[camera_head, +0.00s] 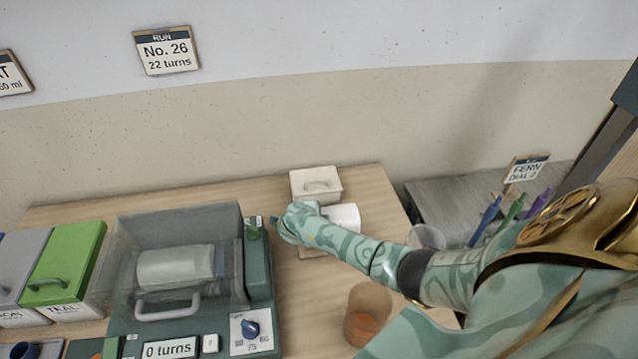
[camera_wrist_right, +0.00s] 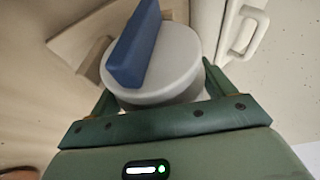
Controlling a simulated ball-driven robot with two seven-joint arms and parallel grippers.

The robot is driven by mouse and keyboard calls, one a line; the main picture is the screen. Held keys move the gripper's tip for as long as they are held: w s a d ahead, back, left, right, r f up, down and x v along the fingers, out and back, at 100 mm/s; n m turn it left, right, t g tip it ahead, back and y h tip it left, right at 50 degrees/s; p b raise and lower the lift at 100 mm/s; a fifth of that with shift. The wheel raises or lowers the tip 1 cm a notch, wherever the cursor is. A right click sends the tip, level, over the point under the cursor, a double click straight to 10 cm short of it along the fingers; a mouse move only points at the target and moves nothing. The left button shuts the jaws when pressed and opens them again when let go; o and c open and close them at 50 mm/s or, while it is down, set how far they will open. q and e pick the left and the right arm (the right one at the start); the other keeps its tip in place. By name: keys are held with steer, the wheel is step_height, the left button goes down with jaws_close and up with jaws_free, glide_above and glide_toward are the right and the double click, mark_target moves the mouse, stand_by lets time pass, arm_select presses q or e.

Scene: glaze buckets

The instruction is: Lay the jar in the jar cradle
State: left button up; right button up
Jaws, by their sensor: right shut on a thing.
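The jar is a white cylinder (camera_head: 345,216) lying on its side behind my right forearm; its grey-white end with a blue bar handle fills the middle of the right wrist view (camera_wrist_right: 160,68). My right gripper (camera_wrist_right: 160,92) is shut on the jar, one green finger on each side. In the head view the hand (camera_head: 298,222) covers part of the jar. A low pale piece, likely the jar cradle (camera_head: 311,252), shows just below the hand and is mostly hidden. I cannot tell whether the jar touches it. My left gripper is not in view.
A cream lidded box (camera_head: 316,184) stands close behind the jar. A green machine (camera_head: 258,270) with a clear cover over a pale cylinder (camera_head: 175,267) stands to the left. A clear cup with orange contents (camera_head: 368,318) stands in front.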

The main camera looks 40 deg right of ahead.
steer(key=shift+r, duration=0.15)
steer(key=o, duration=1.2)
steer(key=shift+s+a, duration=0.1)
steer(key=p+v, duration=0.6)
steer(key=shift+r, duration=0.35)
steer(key=shift+s+a+r+p, duration=0.25)
steer(key=shift+a+r+p, duration=0.15)
steer(key=shift+a+p, duration=0.15)
